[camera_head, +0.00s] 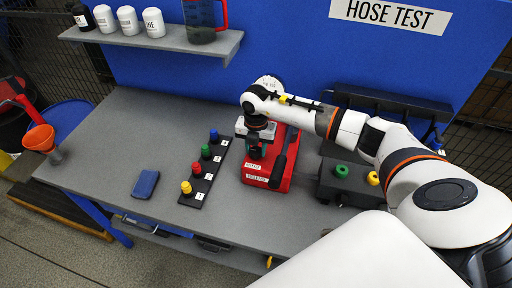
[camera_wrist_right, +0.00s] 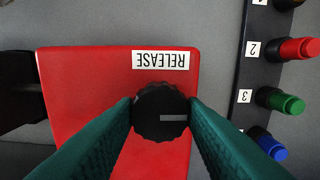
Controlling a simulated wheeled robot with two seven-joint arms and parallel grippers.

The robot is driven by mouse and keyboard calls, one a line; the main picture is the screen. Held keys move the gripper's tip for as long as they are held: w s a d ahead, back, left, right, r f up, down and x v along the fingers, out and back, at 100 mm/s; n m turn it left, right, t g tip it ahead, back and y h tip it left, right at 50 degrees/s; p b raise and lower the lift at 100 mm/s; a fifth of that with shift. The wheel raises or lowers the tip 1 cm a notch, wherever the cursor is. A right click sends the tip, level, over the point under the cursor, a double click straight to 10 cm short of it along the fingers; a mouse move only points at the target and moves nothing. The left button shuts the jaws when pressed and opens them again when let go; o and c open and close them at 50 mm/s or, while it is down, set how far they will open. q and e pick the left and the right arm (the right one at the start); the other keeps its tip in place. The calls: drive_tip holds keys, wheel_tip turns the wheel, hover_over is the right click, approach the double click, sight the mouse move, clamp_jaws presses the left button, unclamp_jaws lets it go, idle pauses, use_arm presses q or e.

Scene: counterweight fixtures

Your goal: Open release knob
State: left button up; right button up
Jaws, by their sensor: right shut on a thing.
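The release knob (camera_wrist_right: 161,112) is round, black and ridged, with a grey mark on its face. It sits on a red box (camera_wrist_right: 85,75) beside a white RELEASE label (camera_wrist_right: 161,60). My right gripper (camera_wrist_right: 161,110) has its two green fingers on either side of the knob, touching its rim. In the head view the red box (camera_head: 253,179) stands on the workbench, and my right gripper (camera_head: 255,150) reaches down over it and hides the knob. A black lever (camera_head: 279,168) runs along the box's right side. My left gripper is not in view.
A black strip with blue, green, red and yellow knobs (camera_head: 200,176) lies left of the box. A dark block (camera_head: 345,184) with green and yellow knobs is to the right. A blue pad (camera_head: 145,184) and orange funnel (camera_head: 40,139) are farther left. The bench's left part is mostly clear.

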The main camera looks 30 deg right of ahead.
drive_tip(key=n+b, duration=0.3)
drive_tip(key=shift+w+f+n+b, duration=0.1)
drive_tip(key=shift+f+n+b, duration=0.05)
drive_tip(key=shift+n+b, duration=0.25)
drive_tip(key=n+b, duration=0.4)
drive_tip(key=n, duration=0.1)
drive_tip(key=shift+b, duration=0.4)
drive_tip(key=n+b, duration=0.4)
drive_tip(key=n, duration=0.1)
drive_tip(key=shift+n, duration=0.3)
drive_tip(key=shift+r+n+b, duration=0.2)
drive_tip(key=shift+n+b, duration=0.8)
drive_tip(key=shift+n, duration=0.6)
drive_tip(key=shift+r, duration=0.1)
drive_tip(key=o, duration=1)
